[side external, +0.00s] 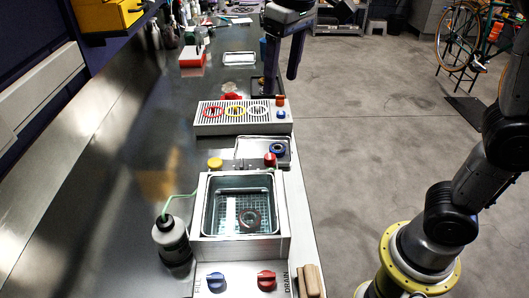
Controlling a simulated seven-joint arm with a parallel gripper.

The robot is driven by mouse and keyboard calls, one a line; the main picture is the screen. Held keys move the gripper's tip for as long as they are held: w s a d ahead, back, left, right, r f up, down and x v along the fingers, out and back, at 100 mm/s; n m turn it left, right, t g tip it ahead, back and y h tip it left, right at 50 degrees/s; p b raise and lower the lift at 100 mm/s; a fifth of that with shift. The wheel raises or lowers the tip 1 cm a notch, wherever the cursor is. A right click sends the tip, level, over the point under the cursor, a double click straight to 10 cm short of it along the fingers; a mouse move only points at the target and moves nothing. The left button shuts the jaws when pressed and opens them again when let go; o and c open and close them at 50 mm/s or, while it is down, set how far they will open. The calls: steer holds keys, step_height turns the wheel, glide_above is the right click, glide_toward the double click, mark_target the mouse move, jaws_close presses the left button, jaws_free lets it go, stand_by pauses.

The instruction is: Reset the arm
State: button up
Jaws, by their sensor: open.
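My arm rises from a yellow base ring at the lower right of the side external view. Its dark links lean up and out past the right edge. A dark ring-shaped part (249,219) lies in the basket.
A bottle with a green tube (172,240) stands left of the basin. Blue (216,281) and red (266,280) knobs are in front.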

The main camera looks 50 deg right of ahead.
steer(key=s+d+f+m+t, duration=0.1)
steer(key=s+d, duration=0.3)
steer(key=s, duration=0.2)
steer(key=s+d+f+t, duration=0.1)
steer(key=s+d, duration=0.2)
steer(key=s, duration=0.3)
steer(key=s+f+t, duration=0.1)
steer(key=s+f, duration=0.4)
steer(key=f, duration=0.4)
steer(key=shift+s+d+f+n+t, duration=0.15)
steer(key=shift+s+d+n+t, duration=0.15)
steer(key=shift+d+t, duration=0.15)
